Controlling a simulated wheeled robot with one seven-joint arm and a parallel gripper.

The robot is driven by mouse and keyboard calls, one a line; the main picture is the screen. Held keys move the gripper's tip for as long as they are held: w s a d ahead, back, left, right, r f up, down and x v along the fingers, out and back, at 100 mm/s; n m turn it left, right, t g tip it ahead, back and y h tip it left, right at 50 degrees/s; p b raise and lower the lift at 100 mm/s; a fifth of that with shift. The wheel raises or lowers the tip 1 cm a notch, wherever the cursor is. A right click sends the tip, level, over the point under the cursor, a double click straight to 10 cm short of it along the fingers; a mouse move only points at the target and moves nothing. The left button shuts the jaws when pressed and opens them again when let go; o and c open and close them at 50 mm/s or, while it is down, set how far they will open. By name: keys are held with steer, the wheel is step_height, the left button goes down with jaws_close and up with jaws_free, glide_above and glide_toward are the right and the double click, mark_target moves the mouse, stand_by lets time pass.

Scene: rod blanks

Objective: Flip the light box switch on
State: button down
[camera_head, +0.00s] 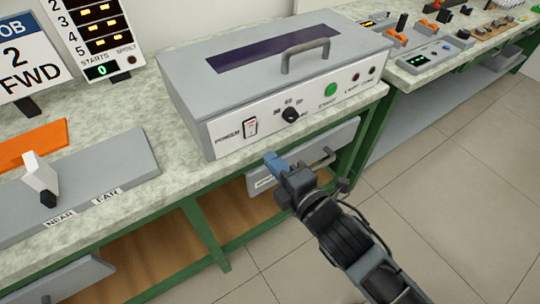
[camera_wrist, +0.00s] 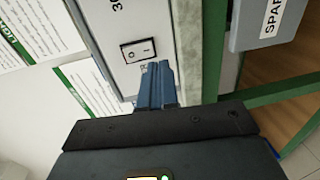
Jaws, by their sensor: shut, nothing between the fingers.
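The light box (camera_head: 270,72) is a grey case with a dark purple window and a handle on top, standing on the bench. Its white front panel carries a rocker switch (camera_head: 250,127) labelled POWER at the left end. The switch also shows in the wrist view (camera_wrist: 138,49), white in a dark frame; I cannot tell which way it is set. My gripper (camera_head: 270,158), with blue fingers, is shut and empty in front of the panel, below and right of the switch.
The panel also has a black knob (camera_head: 291,114), a green button (camera_head: 330,90) and small lamps. A drawer handle (camera_head: 322,158) sticks out under the bench edge. A grey NEAR/FAR board (camera_head: 120,165) lies at left. Open floor (camera_head: 460,170) is at right.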

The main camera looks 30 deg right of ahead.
steer(key=s+f+b, duration=0.1)
steer(key=s, duration=0.6)
steer(key=shift+s, duration=0.3)
steer(key=s+r+m+g, duration=0.1)
steer(key=s+r+m, duration=0.2)
steer(key=s+m, duration=0.6)
steer(key=s+r+m, duration=0.4)
steer(key=s+m, duration=0.5)
steer(key=s, duration=0.5)
steer(key=shift+s+r+g, duration=0.2)
steer(key=shift+s+g, duration=0.15)
steer(key=shift+g, duration=0.05)
steer(key=c, duration=1.8)
jaws_free()
